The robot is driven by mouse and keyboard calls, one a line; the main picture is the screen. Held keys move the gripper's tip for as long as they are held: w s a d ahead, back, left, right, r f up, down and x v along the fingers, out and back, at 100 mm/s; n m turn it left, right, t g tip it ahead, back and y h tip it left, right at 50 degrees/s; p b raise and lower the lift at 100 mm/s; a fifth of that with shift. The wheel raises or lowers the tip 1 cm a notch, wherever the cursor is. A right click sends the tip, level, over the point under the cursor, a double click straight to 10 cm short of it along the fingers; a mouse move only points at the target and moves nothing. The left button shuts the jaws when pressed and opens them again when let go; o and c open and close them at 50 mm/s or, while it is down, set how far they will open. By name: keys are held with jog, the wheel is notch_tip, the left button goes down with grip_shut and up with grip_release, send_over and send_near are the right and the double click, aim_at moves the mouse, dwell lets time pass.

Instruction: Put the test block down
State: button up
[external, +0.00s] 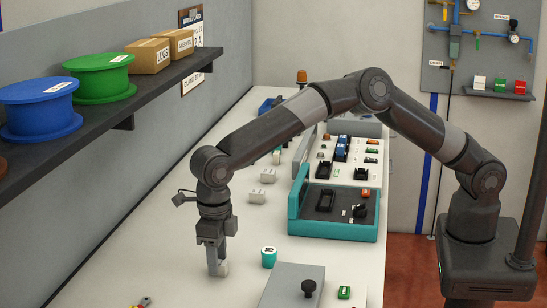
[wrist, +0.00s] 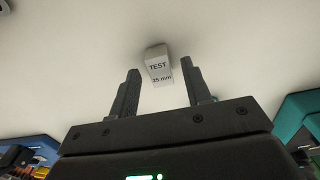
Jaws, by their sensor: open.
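The test block (wrist: 158,65) is a small light grey block marked "TEST" and "25 mm". In the wrist view it stands on the white bench just beyond and between the fingertips of my gripper (wrist: 160,82), with gaps on both sides. In the external view my gripper (external: 216,272) points down low over the bench, and the block (external: 223,268) shows pale beside its fingertips. My gripper is open. The contact between block and bench is hard to make out in the external view.
A grey box with a black knob (external: 292,288) is near the front. A teal tray (external: 333,230) with parts lies behind. Pale blocks (external: 254,195) sit farther back. The bench (external: 165,240) left of my gripper is clear.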

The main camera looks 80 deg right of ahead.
notch_tip(320, 180, up, 11)
jog(key=s+d+r+m+t, duration=0.2)
jog(key=s+d+r+m, duration=0.4)
jog(key=d+r+m, duration=0.35)
jog(key=s+d+r+m+t, duration=0.1)
jog(key=s+d+r+m, duration=0.25)
jog(key=d, duration=0.35)
jog(key=s+d+r+m, duration=0.2)
jog(key=s+d+m, duration=0.25)
jog(key=d, duration=0.25)
jog(key=s+d+f+m+t, duration=0.1)
jog(key=s+d+f+m, duration=0.2)
jog(key=s+d+m, duration=0.5)
jog(key=s+d+f+m+t, duration=0.1)
jog(key=s+d+f+m, duration=0.3)
jog(key=s+d+m, duration=0.4)
jog(key=s+m, duration=0.2)
jog(key=s, duration=0.5)
jog(key=shift+d+t, duration=0.25)
jog(key=shift+t, duration=0.05)
jog(key=shift+o, duration=0.3)
jog(key=shift+m, duration=0.25)
jog(key=shift+o, duration=0.7)
